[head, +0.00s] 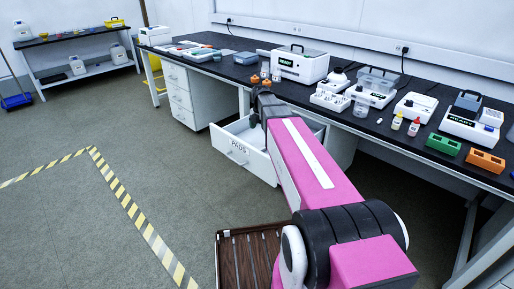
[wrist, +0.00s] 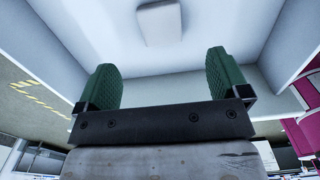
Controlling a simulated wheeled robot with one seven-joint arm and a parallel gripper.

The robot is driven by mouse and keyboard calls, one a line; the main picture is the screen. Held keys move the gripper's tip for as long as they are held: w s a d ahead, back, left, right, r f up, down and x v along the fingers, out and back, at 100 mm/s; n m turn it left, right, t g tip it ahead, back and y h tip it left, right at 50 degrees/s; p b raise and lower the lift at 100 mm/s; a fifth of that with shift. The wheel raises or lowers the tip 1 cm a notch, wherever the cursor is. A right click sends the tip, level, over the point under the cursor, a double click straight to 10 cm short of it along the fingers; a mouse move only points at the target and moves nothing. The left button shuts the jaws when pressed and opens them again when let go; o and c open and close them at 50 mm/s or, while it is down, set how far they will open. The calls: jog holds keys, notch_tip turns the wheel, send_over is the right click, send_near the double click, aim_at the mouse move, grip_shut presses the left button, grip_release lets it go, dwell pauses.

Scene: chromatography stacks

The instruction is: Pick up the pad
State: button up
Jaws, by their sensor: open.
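The pad (wrist: 159,22) is a small white rounded block lying on the pale floor of the open drawer, near the top of the wrist view. My gripper (wrist: 162,64) has two green ribbed fingers set wide apart with nothing between them. It is over the drawer, and the pad lies beyond the fingertips, apart from them. In the head view the drawer (head: 238,150), labelled PADS, is pulled out below the bench.
The drawer walls (wrist: 75,37) rise on both sides of my gripper. The black bench top (head: 225,71) above carries a white READY machine (head: 300,66), bottles and racks. A brown slatted tray (head: 248,258) is beside my arm's base. The floor at left is open, with striped tape.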

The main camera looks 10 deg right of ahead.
aim_at(261, 145)
notch_tip(261, 145, down, 10)
jog(key=shift+w+d+r, duration=0.15)
jog(key=c, duration=1)
